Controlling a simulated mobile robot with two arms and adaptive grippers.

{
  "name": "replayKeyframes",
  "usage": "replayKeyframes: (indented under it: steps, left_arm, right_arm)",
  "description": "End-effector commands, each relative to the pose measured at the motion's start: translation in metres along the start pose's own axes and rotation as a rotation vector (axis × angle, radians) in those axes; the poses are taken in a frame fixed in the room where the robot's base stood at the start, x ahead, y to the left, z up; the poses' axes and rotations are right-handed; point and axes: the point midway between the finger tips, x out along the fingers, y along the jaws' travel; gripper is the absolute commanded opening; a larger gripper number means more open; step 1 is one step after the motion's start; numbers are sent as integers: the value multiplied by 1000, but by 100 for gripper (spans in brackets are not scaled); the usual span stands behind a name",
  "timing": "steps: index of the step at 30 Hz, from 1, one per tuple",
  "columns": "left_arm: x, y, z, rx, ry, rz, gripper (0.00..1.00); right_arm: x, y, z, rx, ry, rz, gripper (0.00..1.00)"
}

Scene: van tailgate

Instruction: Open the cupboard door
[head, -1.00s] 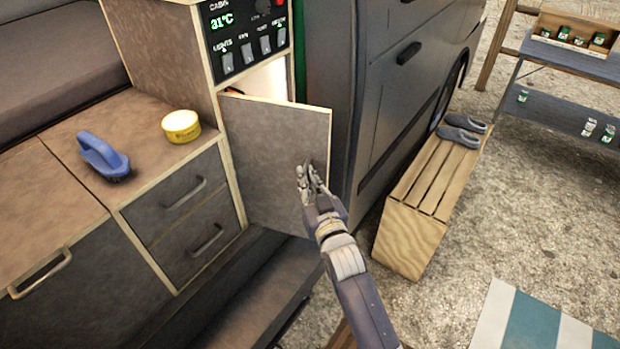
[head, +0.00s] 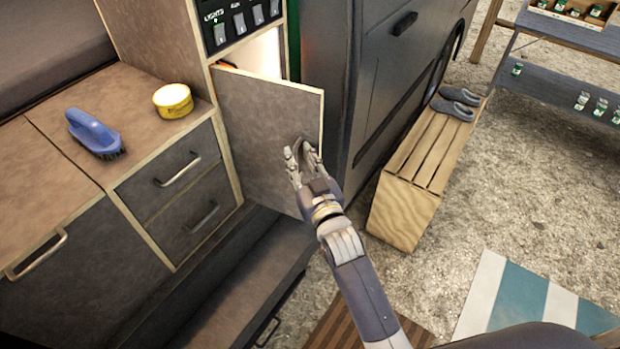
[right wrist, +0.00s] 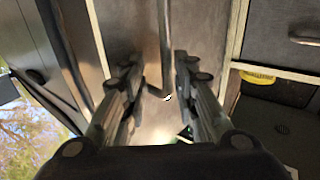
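The grey cupboard door (head: 262,125) with a pale wood edge stands ajar under the control panel. A lit gap shows above and behind it. My right gripper (head: 297,157) is at the door's outer side, near its free edge. In the right wrist view, the metal bar handle (right wrist: 164,45) runs between the two fingers of my right gripper (right wrist: 160,82). The fingers are spread, with a gap visible on each side of the bar. In the head view the gripper hides most of the handle. My left gripper is not in view.
A blue brush (head: 94,133) and a yellow tub (head: 173,100) sit on the counter left of the door. Drawers (head: 180,185) are below. A slatted wooden box (head: 405,205) with grey shoes (head: 458,102) stands at right. Open ground lies further right.

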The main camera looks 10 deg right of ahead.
Motion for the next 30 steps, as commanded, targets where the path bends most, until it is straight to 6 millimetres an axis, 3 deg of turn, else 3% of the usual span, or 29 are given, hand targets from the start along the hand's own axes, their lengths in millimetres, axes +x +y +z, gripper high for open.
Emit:
replayKeyframes:
  steps: [6, 12, 18, 27, 30]
  left_arm:
    - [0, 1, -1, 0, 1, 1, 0]
    - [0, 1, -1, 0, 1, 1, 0]
    - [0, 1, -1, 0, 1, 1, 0]
    - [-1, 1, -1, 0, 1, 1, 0]
    - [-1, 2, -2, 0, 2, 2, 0]
  right_arm:
    - [-46, 0, 2, 1, -8, 0, 29]
    - [-77, -1, 2, 1, -8, -2, 29]
    - [-90, -1, 1, 1, -8, -2, 29]
    - [-92, -1, 2, 0, -9, -2, 29]
    - [-91, -2, 4, 12, -10, -6, 6]
